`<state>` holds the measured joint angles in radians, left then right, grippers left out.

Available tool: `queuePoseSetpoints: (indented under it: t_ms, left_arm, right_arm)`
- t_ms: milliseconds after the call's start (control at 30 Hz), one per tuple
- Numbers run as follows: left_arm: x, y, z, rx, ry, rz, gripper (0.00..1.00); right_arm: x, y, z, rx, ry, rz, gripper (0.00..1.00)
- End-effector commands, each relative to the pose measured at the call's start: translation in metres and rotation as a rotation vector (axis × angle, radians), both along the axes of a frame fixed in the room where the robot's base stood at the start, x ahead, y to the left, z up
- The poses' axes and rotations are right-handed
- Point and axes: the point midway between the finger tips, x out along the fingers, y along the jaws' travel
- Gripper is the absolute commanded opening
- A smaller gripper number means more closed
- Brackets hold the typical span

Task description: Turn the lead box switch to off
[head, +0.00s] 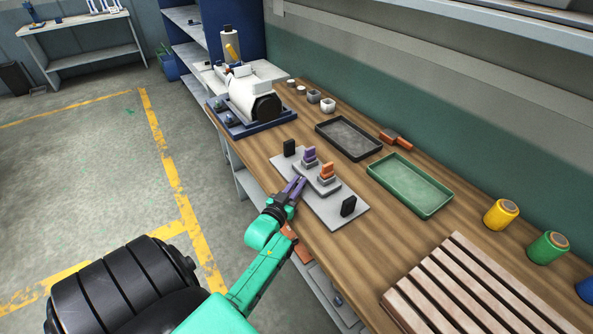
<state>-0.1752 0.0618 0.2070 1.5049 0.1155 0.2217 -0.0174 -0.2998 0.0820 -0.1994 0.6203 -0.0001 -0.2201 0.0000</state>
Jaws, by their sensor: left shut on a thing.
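A grey plate (344,216) lies along the wooden bench's near edge. It carries a black upright block (348,206) at its near end and another (289,148) at its far end. Between them stand a purple stepped piece (310,155) and an orange one (327,170) on grey bases. I cannot tell which part is the lead box switch. My left gripper (297,184) is at the plate's left edge, just short of the purple and orange pieces. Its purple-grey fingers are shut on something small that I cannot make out. My right gripper is not in view.
A white machine (246,94) on a dark blue base stands at the far end. A black tray (322,124) and a green tray (441,206) lie beyond the plate. A slatted wooden rack (455,296) and yellow and green spools (501,213) are at right. Open floor lies left.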

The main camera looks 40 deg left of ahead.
Motion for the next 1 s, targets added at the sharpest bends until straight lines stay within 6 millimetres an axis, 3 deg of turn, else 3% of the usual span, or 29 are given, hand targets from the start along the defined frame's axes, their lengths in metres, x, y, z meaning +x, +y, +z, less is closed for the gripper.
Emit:
queuePoseSetpoints:
  t_ms: [300,767,800,867,1000]
  left_arm:
    - [0.0009,-0.0020,0.0011,-0.002,-0.004,0.125,0.00]
    - [0.0008,-0.0016,0.0006,0.001,-0.004,0.143,0.00]
    - [0.0008,-0.0016,0.0006,0.001,-0.004,0.143,0.19]
    - [0.0008,-0.0016,0.0007,0.001,-0.004,0.143,0.42]
    - [0.0008,-0.0018,0.0005,0.001,-0.004,0.143,0.46]
  right_arm:
    - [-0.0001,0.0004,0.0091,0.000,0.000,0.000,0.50]
    - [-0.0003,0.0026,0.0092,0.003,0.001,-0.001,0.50]
    - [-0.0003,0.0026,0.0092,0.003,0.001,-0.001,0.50]
    - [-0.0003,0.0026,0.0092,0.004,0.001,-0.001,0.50]
    - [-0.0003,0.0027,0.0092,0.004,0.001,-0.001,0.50]
